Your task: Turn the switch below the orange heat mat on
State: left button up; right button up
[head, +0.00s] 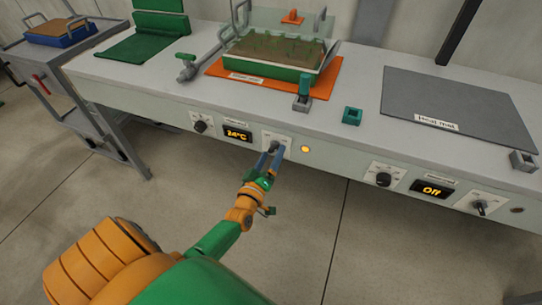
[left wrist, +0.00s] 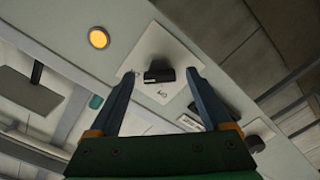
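The orange heat mat (head: 328,86) lies on the bench under a green tray of seedlings. On the bench front below it are a dial, a lit display (head: 237,134) reading 24°C, a switch (head: 274,145) on a white plate, and a glowing amber lamp (head: 305,149). My left gripper (head: 271,151) is at this switch. In the left wrist view its fingers (left wrist: 160,76) are spread, one on each side of the black switch handle (left wrist: 159,76), with gaps visible. The amber lamp (left wrist: 98,38) glows there too. My right gripper is not in view.
A grey heat mat (head: 455,105) lies to the right; below it are a dial (head: 383,180), a display (head: 431,189) reading Off, another switch (head: 480,208) and a dark lamp (head: 517,210). A teal block (head: 352,116) stands near the bench edge. The floor in front is clear.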

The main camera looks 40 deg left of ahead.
pick_arm(q)
jog(key=p+v, duration=0.1)
jog(key=v, duration=0.6)
jog(key=shift+s, duration=0.1)
